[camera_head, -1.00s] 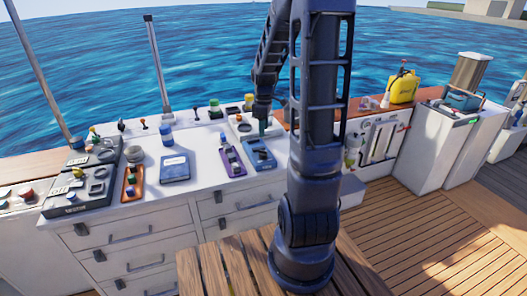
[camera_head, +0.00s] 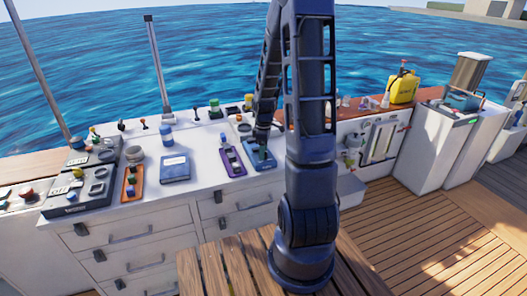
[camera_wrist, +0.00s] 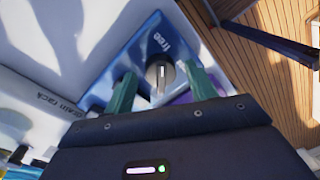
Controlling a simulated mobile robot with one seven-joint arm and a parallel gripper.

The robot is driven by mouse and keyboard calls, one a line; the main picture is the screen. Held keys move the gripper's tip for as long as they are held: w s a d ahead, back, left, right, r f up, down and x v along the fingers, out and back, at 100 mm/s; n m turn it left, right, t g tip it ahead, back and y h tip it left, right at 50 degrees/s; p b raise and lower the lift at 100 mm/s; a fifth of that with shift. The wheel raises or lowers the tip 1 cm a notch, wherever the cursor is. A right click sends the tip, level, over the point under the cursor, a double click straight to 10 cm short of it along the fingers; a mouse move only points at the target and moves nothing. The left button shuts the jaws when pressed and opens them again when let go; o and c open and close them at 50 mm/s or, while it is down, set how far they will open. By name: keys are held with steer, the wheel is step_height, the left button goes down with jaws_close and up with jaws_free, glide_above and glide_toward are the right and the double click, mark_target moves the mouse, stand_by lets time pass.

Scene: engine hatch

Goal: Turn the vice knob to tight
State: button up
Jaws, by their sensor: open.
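The vice knob (camera_wrist: 161,74) is a round grey knob with a pale pointer line, set on a blue plate (camera_wrist: 118,72) in the wrist view. The word "free" is readable on the plate beyond the knob. The blue plate also shows in the head view (camera_head: 262,165), on the white counter. My gripper (camera_wrist: 162,86) is open, with one green finger on each side of the knob in the picture. I cannot tell whether the fingers reach down around it or touch it. In the head view my gripper is over the blue plate and hides the knob.
A purple panel (camera_head: 232,161) lies just left of the blue plate. A blue box (camera_head: 174,169), an orange tray (camera_head: 132,184) and dark panels (camera_head: 72,194) are further left on the counter. A yellow canister (camera_head: 402,88) stands at the right. Wooden deck is clear at right.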

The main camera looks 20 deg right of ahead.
steer(key=shift+f, duration=0.2)
steer(key=c, duration=1)
